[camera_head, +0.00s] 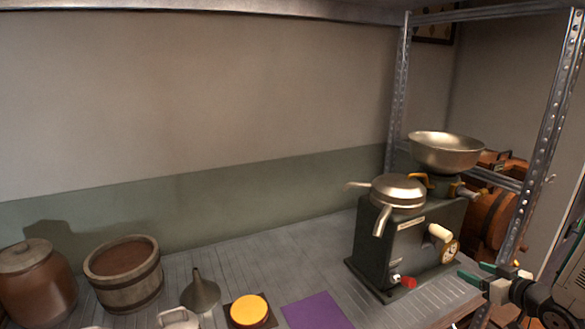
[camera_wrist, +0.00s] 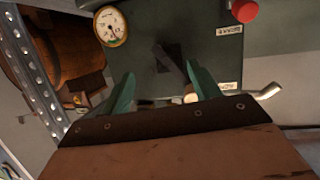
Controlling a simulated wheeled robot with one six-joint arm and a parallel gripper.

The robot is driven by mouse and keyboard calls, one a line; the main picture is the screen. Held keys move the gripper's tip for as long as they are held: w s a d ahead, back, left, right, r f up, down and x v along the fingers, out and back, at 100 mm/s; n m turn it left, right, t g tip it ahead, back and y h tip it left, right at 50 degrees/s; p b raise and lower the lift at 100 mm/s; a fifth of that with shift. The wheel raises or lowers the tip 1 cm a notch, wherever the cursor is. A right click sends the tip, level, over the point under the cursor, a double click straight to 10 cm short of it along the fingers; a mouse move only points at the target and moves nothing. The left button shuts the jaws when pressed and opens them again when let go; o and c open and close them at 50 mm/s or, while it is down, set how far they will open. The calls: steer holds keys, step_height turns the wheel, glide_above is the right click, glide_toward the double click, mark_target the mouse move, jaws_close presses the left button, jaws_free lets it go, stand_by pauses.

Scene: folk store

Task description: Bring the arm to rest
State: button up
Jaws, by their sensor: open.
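My gripper (camera_head: 483,272) is at the right edge of the head view, in front of the right side of a dark green machine (camera_head: 408,243). Its two green fingers stand apart, and I see nothing held between them. In the wrist view my gripper (camera_wrist: 163,84) faces the machine's side (camera_wrist: 185,20), with a dark bar-like shape beyond the fingers. I cannot tell how far the fingertips are from the machine. The arm enters from the lower right, and most of it is out of view.
The machine carries a metal bowl (camera_head: 446,151), a spout and a round dial (camera_wrist: 111,27). A metal shelf post (camera_head: 548,135) stands behind my gripper. A wooden tub (camera_head: 124,277), a funnel (camera_head: 200,293), a yellow disc (camera_head: 249,309) and a purple mat (camera_head: 316,311) are at left and centre.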

steer(key=s+d+f+m+g+h, duration=0.2)
steer(key=s+d+f+g+h, duration=0.15)
steer(key=d+g+h, duration=0.2)
steer(key=s+a+r+m+g, duration=0.2)
steer(key=s+a+r+g, duration=0.25)
steer(key=s, duration=0.25)
steer(key=s+a+r+g+y, duration=0.1)
steer(key=s+a+r, duration=0.4)
steer(key=a, duration=0.4)
steer(key=s+a+r+n+g+y, duration=0.1)
steer(key=s+a+r, duration=0.4)
steer(key=a+r, duration=0.2)
steer(key=s+a+r+y, duration=0.1)
steer(key=s+a+r, duration=0.4)
steer(key=a, duration=0.6)
steer(key=shift+s+a+r+n+g, duration=0.3)
steer(key=shift+s+r+g, duration=0.1)
steer(key=shift+r, duration=0.55)
steer(key=shift+c, duration=0.3)
